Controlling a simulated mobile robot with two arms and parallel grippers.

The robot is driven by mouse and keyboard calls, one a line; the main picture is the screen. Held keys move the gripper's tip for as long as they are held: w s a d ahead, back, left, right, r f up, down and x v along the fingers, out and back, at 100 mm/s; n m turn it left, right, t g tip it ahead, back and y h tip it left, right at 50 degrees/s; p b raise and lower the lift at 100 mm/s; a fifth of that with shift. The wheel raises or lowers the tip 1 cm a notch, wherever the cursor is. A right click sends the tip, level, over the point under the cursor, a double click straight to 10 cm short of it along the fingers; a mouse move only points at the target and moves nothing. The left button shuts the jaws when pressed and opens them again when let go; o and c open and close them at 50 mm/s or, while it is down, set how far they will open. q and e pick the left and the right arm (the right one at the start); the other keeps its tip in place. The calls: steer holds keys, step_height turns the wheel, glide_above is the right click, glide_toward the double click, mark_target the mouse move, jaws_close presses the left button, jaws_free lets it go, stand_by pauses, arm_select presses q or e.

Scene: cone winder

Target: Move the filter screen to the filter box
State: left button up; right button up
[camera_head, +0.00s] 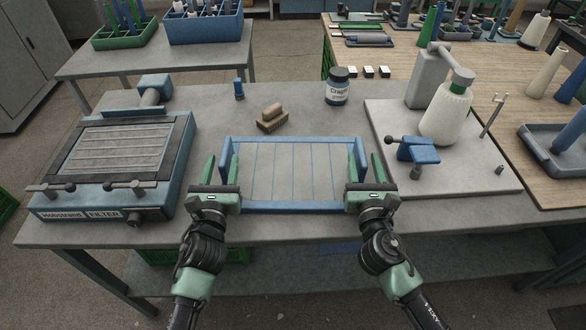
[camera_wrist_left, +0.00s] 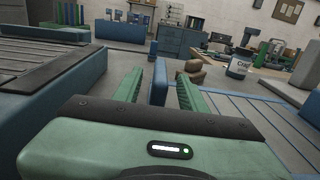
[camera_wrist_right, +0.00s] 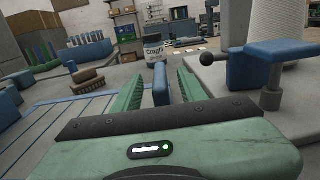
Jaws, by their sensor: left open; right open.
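The filter screen (camera_head: 295,208), a blue frame with thin blue bars and an upright handle at each end, lies flat on the grey table. My left gripper (camera_head: 221,170) is open, its green fingers on either side of the left handle (camera_wrist_left: 158,82). My right gripper (camera_head: 364,170) is open, its fingers on either side of the right handle (camera_wrist_right: 161,86). Gaps show between fingers and handles in the wrist views. The filter box (camera_head: 165,190), blue with a dark-rimmed slatted top and front latches, stands at the left; it also shows in the left wrist view (camera_wrist_left: 75,85).
A brown brush (camera_head: 272,119), a small blue piece (camera_head: 239,90) and a dark labelled jar (camera_head: 338,88) stand behind the screen. The cone winder's plate (camera_head: 470,170), with a white cone (camera_head: 447,117) and blue part (camera_head: 417,151), is close right. Bare table separates screen and box.

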mark_target(225, 151)
arm_select(q)
steer(key=shift+w, duration=2.3)
arm_select(e)
steer(key=shift+w, duration=2.3)
arm_select(q)
jaws_close()
arm_select(e)
jaws_close()
arm_select(q)
steer(key=shift+r, duration=0.1)
